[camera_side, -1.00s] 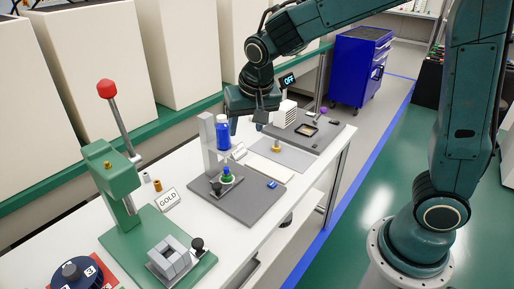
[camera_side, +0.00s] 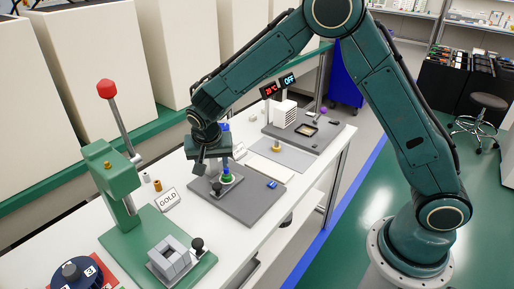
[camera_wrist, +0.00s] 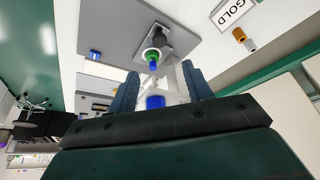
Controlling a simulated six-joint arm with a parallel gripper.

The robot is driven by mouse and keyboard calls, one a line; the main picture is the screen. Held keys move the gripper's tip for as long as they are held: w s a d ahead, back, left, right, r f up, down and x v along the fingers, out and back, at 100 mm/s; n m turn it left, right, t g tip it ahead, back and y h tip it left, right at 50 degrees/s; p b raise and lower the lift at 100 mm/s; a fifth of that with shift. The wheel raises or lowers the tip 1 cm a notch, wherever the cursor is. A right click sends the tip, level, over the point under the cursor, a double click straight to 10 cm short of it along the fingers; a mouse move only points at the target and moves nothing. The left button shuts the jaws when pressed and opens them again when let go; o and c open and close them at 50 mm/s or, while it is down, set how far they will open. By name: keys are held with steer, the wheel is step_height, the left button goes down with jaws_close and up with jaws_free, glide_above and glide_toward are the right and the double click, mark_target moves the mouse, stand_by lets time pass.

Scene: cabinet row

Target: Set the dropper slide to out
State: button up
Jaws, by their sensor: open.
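The dropper station stands on a grey plate (camera_side: 240,205). A small slide with a dark knob (camera_side: 216,188) and a green ring-shaped piece (camera_side: 227,178) sits low on it. In the wrist view the dark knob (camera_wrist: 160,38) is beyond the green ring (camera_wrist: 151,54), with a blue tip between the ring and a blue bottle (camera_wrist: 155,102). My gripper (camera_side: 203,172) is open, above and just left of the slide in the side view. In the wrist view its fingers (camera_wrist: 160,72) are spread on either side of the bottle area. My gripper hides most of the post and bottle in the side view.
A green lever press (camera_side: 115,180) with a red knob and a GOLD sign (camera_side: 168,200) stand to the left. A small blue piece (camera_side: 272,184) lies on the plate's right. Behind are a grey mat (camera_side: 282,152) and a station with an OFF display (camera_side: 289,79).

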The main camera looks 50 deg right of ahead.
mark_target(217, 185)
steer(key=x, duration=1.3)
steer(key=shift+w+d+f, duration=0.1)
steer(key=shift+d+f, duration=0.05)
steer(key=shift+f, duration=0.2)
jaws_close()
